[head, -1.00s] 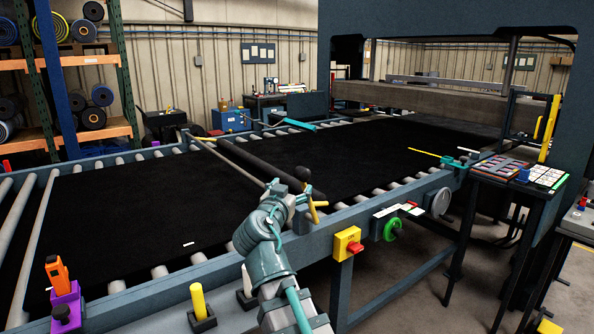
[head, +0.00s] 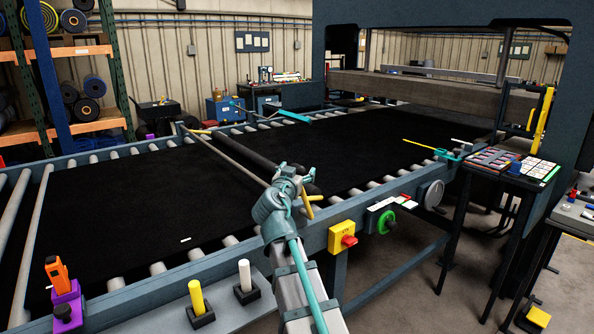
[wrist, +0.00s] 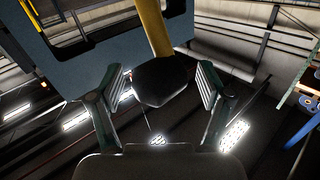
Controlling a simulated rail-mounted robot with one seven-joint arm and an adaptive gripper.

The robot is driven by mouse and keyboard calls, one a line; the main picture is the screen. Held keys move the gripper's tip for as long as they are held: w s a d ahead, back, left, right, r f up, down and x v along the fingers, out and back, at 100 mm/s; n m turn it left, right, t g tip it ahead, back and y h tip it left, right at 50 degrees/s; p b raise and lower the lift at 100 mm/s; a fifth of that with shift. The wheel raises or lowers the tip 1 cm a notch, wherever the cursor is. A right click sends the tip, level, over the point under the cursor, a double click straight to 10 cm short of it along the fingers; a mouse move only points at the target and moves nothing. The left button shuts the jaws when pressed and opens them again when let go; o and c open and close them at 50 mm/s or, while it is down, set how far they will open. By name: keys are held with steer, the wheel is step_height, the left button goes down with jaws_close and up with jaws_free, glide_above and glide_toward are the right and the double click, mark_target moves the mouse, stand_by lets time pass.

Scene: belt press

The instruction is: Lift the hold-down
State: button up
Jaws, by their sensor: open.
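The hold-down appears to be the dark bar (head: 245,152) lying across the black belt (head: 130,205), beside a thin grey rod (head: 225,158). At its near end, by the frame rail, is a yellow lever (head: 308,204). My gripper (head: 304,184) is at this near end and partly hides it. In the wrist view, a black knob (wrist: 160,82) on a yellow shaft (wrist: 153,30) sits between the two open fingers of my gripper (wrist: 161,76). A gap shows on each side of the knob, so the fingers are not closed on it.
A yellow box with a red knob (head: 342,238) and a green handwheel (head: 386,221) are on the near rail. Yellow (head: 196,297) and white (head: 244,275) posts stand in front. The press frame (head: 425,12) is at the right, beside a control panel (head: 515,166).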

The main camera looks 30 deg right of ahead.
steer(key=shift+c, duration=0.3)
jaws_close()
steer(key=shift+f+b, duration=0.1)
steer(key=shift+b, duration=0.2)
